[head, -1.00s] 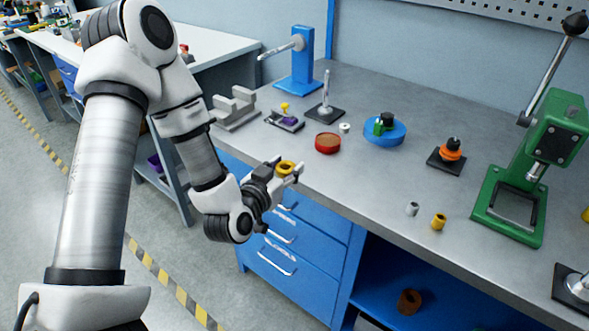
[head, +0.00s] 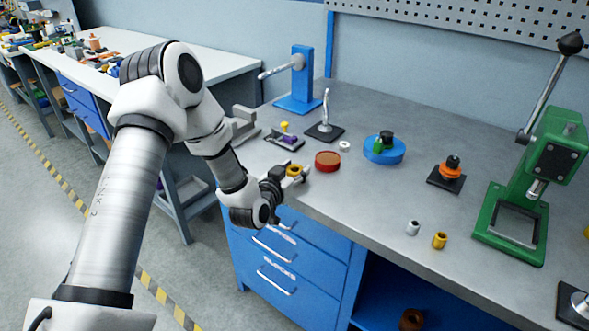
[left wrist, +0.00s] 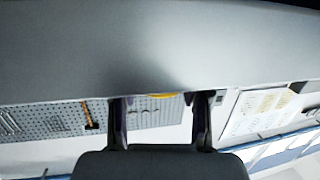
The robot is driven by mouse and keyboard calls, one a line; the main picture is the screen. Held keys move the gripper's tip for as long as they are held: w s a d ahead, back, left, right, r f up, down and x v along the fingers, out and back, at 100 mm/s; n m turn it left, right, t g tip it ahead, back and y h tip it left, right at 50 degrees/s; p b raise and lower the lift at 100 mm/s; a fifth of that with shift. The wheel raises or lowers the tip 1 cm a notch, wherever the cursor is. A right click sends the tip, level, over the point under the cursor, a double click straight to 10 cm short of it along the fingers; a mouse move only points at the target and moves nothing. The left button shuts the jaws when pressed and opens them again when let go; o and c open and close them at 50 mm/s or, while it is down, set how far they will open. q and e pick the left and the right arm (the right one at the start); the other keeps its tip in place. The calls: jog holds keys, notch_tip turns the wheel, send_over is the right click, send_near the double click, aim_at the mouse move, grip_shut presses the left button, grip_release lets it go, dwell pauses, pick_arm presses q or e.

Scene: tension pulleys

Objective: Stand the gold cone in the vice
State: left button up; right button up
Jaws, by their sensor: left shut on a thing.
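My left gripper (head: 292,173) is shut on a gold piece (head: 294,169), which I take for the gold cone. It shows a round top with a dark hole and is held at the bench's front edge, left of the red round container. In the left wrist view, a yellow sliver of the gold cone (left wrist: 162,95) shows between the fingers (left wrist: 161,120); the rest is hidden. The grey vice (head: 246,117), with upright jaws, stands at the bench's left end, beyond the gripper and partly hidden by my arm. My right gripper is not in view.
A purple fixture with a yellow knob (head: 284,139), a rod stand (head: 325,130) and a red container (head: 327,161) stand near the gripper. A blue disc (head: 384,150), a green press (head: 525,190) and small silver (head: 413,227) and gold cylinders (head: 440,240) lie further right.

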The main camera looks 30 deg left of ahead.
pick_arm(q)
jog(key=shift+s+f, duration=0.1)
jog(key=shift+f, duration=0.05)
jog(key=o, duration=1.2)
